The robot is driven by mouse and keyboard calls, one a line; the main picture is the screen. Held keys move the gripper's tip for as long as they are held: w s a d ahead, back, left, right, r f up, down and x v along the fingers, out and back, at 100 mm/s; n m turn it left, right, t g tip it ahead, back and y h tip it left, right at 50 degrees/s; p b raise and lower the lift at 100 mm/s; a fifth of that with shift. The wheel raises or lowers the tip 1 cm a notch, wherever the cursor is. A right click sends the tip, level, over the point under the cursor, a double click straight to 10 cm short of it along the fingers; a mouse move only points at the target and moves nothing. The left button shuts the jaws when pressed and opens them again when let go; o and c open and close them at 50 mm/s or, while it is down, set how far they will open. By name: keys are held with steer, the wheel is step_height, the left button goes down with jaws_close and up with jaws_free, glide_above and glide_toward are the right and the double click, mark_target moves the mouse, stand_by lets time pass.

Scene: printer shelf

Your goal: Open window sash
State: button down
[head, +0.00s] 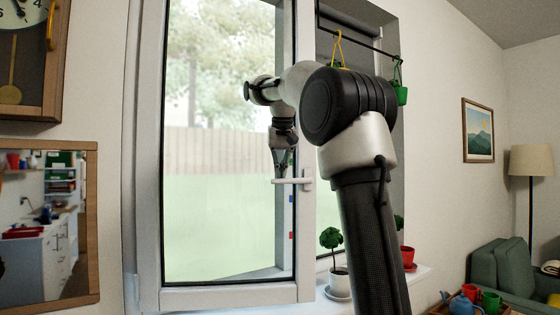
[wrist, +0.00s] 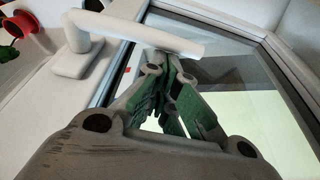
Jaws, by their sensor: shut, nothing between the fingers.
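The window sash (head: 305,240) is a white frame with a large glass pane. It appears to stand ajar, swung inward on its left side, with the fixed frame showing through the glass behind it. Its white handle (head: 307,180) is on the right stile, with the lever lying level and pointing left. My gripper (head: 282,174) is shut and empty, pointing down by the lever's free end. In the wrist view the fingertips (wrist: 158,58) are right beside the handle lever (wrist: 160,38); I cannot tell whether they touch it.
A potted plant (head: 338,282) and a red pot (head: 407,256) stand on the sill right of the sash. A green hanging pot (head: 401,95) hangs from a rod above. A mirror (head: 92,230) and a clock (head: 55,60) are on the left wall. An armchair (head: 490,265) stands at right.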

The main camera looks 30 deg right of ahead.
steer(key=shift+w+d+f, duration=0.1)
steer(key=shift+w+f, duration=0.05)
steer(key=shift+f, duration=0.3)
